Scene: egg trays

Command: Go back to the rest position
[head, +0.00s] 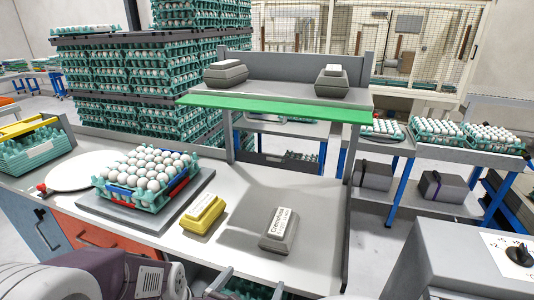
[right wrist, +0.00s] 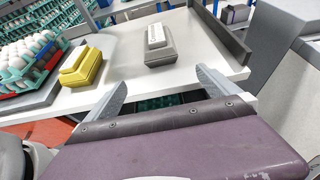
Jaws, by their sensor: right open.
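My right gripper (head: 250,284) is at the bottom edge of the head view, close to the near edge of the worktable (head: 150,238). In the right wrist view its two fingers (right wrist: 160,78) are spread wide with nothing between them. A grey egg carton (head: 280,229) stands on the table ahead of the fingers, apart from them, and shows in the right wrist view (right wrist: 159,52). A yellow carton (head: 203,213) stands to its left (right wrist: 82,68). My left gripper's fingers are not seen; grey and purple arm parts show at bottom left.
An egg tray (head: 112,194) full of white eggs sits on a grey plate (head: 91,210) at the table's left. A green-edged shelf (head: 275,106) with two grey cartons stands behind. A grey machine box (head: 440,257) is at right. Tall egg-tray stacks stand back left.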

